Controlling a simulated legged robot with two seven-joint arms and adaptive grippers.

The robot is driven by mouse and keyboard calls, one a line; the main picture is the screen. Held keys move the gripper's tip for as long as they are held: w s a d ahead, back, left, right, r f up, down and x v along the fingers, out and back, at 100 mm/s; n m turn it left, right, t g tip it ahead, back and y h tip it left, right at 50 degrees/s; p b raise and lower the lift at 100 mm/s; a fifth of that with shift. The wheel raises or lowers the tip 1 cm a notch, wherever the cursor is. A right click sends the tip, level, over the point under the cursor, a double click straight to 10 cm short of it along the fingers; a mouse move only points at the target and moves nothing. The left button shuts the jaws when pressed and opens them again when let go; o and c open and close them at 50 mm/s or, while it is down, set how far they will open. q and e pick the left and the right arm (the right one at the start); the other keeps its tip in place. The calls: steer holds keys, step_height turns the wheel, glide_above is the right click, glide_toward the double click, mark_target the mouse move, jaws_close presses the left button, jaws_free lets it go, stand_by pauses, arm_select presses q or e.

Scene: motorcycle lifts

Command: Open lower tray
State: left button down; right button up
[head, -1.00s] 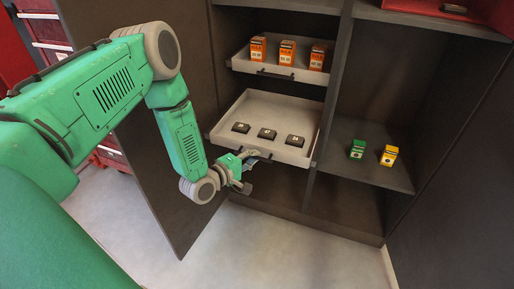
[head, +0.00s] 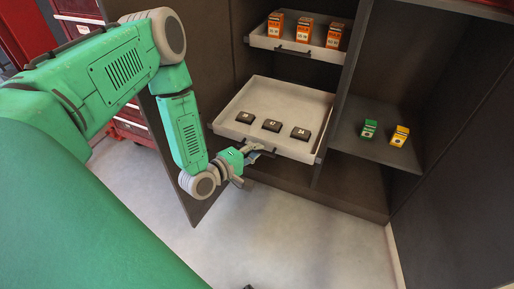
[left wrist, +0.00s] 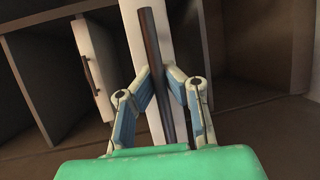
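The lower tray (head: 275,95) is a pale, shallow tray slid well out of the dark cabinet, with three small black boxes (head: 272,126) lying in it. My left gripper (head: 250,154) is at the middle of its front edge. In the left wrist view the tray's dark bar handle (left wrist: 152,45) runs between the two fingers of my left gripper (left wrist: 159,77), which are closed in on it. The pale tray front shows behind the bar. In the head view the gripper partly covers the handle. My right gripper is not seen.
The upper tray (head: 290,45) holds three orange boxes and sits above the lower one. A green box (head: 369,129) and a yellow box (head: 399,136) stand on the right shelf. A dark cabinet door or panel is left of the tray, behind my arm.

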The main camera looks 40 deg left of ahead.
arm_select(q)
steer(key=c, duration=1.6)
jaws_free()
steer(key=shift+d+f, duration=0.1)
steer(key=shift+f, duration=0.1)
steer(key=shift+r, duration=0.1)
steer(key=v, duration=0.8)
